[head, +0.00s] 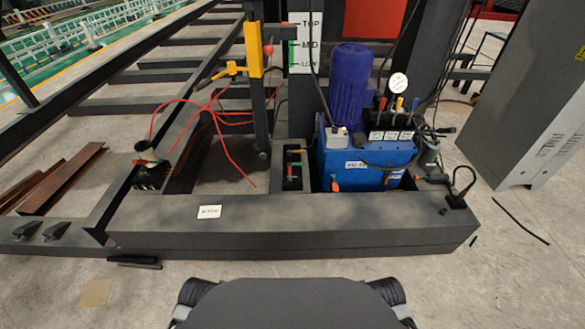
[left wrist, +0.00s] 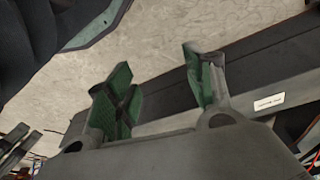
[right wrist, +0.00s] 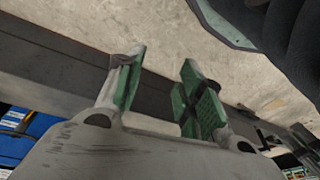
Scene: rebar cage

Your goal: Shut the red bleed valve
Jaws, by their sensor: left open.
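The blue power unit tank (head: 365,160) stands in the dark frame in the head view. A small red-orange handle (head: 335,184) hangs on its front. Red, yellow and blue levers (head: 399,103) stand on its top right. A small box (head: 292,168) left of the tank has red and green handles. I cannot tell which red part is the bleed valve, or its setting. My left gripper (left wrist: 157,70) is open and empty, above floor and a dark beam in its wrist view. My right gripper (right wrist: 163,65) is open and empty, also over floor. Neither gripper shows in the head view.
A long dark beam (head: 290,226) lies in front of the power unit. A yellow post (head: 253,50) and loose red hoses (head: 215,115) are at its left. A grey cabinet (head: 530,100) stands at the right. The front floor is mostly clear.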

